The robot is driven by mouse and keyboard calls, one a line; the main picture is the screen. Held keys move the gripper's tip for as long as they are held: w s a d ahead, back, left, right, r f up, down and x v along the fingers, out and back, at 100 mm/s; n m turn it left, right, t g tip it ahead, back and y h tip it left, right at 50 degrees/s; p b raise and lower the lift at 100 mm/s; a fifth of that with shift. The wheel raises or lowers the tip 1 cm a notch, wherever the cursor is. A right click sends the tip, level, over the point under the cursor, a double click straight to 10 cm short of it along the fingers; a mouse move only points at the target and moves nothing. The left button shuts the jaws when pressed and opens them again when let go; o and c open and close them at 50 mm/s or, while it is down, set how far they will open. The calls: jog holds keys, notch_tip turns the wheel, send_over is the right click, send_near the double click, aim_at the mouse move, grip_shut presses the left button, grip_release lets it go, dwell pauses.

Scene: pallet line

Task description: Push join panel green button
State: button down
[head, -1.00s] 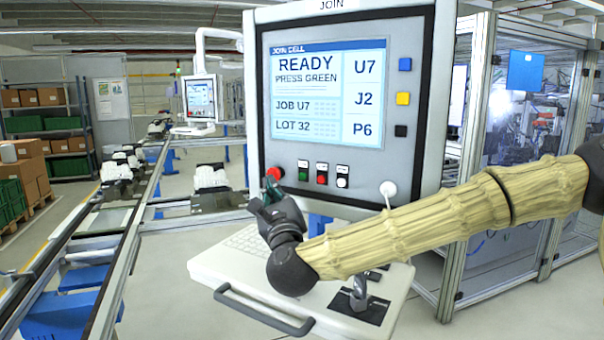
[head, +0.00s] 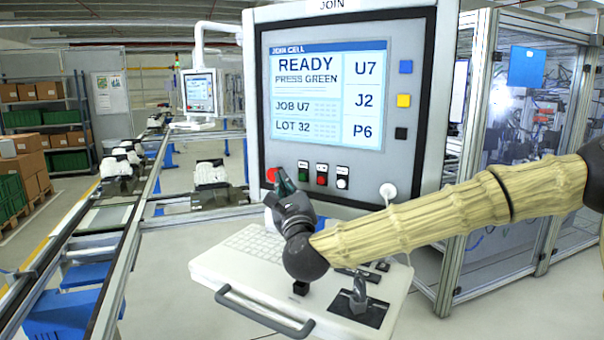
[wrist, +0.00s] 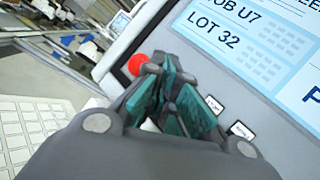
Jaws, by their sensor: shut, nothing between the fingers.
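The join panel (head: 420,150) is a large grey unit whose screen (head: 330,92) reads READY, PRESS GREEN. The green button (head: 303,171) is small and sits in a row below the screen, left of a small red button (head: 322,175) and a white one (head: 342,178). My gripper (head: 283,181) is shut and empty, its dark green fingertips just left of and slightly below the green button in the head view. In the wrist view my gripper (wrist: 172,88) points at the panel's lower face. The fingers hide the green button there; whether they touch the panel cannot be told.
A larger round red button (head: 271,174) lies left of my fingertips; it also shows in the wrist view (wrist: 137,64). A keyboard shelf (head: 225,268) with a front handle (head: 262,312) juts out below my gripper. A conveyor (head: 122,245) runs along the left.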

aim_at(302, 177)
jog(key=shift+w+d, duration=0.6)
jog(key=shift+w, duration=0.3)
jog(key=shift+w+d, duration=0.55)
jog(key=shift+w, duration=0.35)
jog(key=shift+w+d+b, duration=0.1)
jog(key=shift+w+b, duration=0.1)
jog(key=shift+b, duration=0.4)
jog(key=shift+w+d, duration=0.1)
jog(key=shift+w, duration=0.05)
jog(key=shift+w+d+b, duration=0.25)
jog(key=shift+w+b, duration=0.15)
jog(key=shift+b, duration=0.1)
dwell(0.8)
jog(key=shift+s+a, duration=0.1)
dwell(0.3)
jog(key=shift+s+a+b, duration=0.4)
jog(key=shift+s+b, duration=0.1)
jog(key=shift+s, duration=0.15)
